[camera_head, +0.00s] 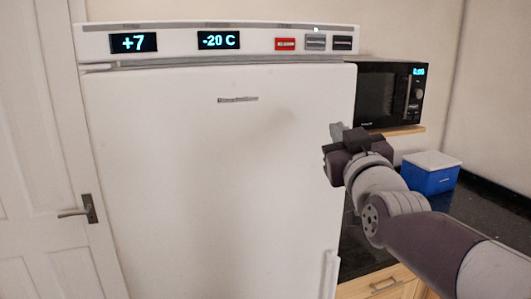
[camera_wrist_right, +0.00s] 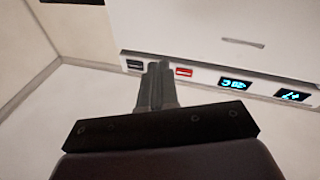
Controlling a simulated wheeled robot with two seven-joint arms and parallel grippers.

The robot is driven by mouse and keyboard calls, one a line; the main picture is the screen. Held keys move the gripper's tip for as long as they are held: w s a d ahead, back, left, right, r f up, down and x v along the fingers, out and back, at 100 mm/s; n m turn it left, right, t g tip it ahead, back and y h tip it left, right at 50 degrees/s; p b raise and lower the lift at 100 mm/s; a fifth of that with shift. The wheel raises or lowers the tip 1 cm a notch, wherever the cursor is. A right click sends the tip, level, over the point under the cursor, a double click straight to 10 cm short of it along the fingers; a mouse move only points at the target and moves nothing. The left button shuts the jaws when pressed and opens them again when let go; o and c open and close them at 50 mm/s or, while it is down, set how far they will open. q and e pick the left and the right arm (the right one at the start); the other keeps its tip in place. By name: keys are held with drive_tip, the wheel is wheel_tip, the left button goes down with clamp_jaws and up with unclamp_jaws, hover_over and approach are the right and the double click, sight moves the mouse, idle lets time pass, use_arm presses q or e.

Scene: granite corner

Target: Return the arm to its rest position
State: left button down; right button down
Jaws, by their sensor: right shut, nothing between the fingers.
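My right arm (camera_head: 420,235) comes in from the lower right of the head view. It is raised and bent, with its gripper (camera_head: 337,130) in front of the right edge of the white fridge (camera_head: 190,170), just below the control panel. In the right wrist view the two fingers of the right gripper (camera_wrist_right: 157,85) are together with nothing between them. The fridge panel (camera_wrist_right: 205,80) shows beyond the fingertips there, upside down. I cannot tell the exact gap between the fingertips and the fridge. My left gripper is in neither view.
The panel carries displays reading +7 (camera_head: 133,43) and -20 C (camera_head: 219,40), and a red switch (camera_head: 285,44). A black microwave (camera_head: 380,95) sits on a wooden shelf. A blue box with a white lid (camera_head: 430,180) stands on the dark counter (camera_head: 485,215). A door (camera_head: 35,190) is at left.

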drive_tip(key=s+d+f+m+g, duration=0.15)
drive_tip(key=f+g, duration=0.35)
drive_tip(key=f, duration=0.8)
drive_tip(key=s+f+g, duration=0.2)
drive_tip(key=f+g, duration=0.2)
drive_tip(key=f, duration=0.8)
drive_tip(key=s+d+f+m+g+h, duration=0.1)
drive_tip(key=s+d+f+g+h, duration=0.1)
drive_tip(key=s+f+g, duration=0.7)
drive_tip(key=s+d+f, duration=0.1)
drive_tip(key=s+f, duration=0.7)
drive_tip(key=f, duration=0.1)
drive_tip(key=shift+s+d+f+m, duration=0.15)
drive_tip(key=shift+f+m, duration=0.15)
drive_tip(key=shift+m, duration=0.05)
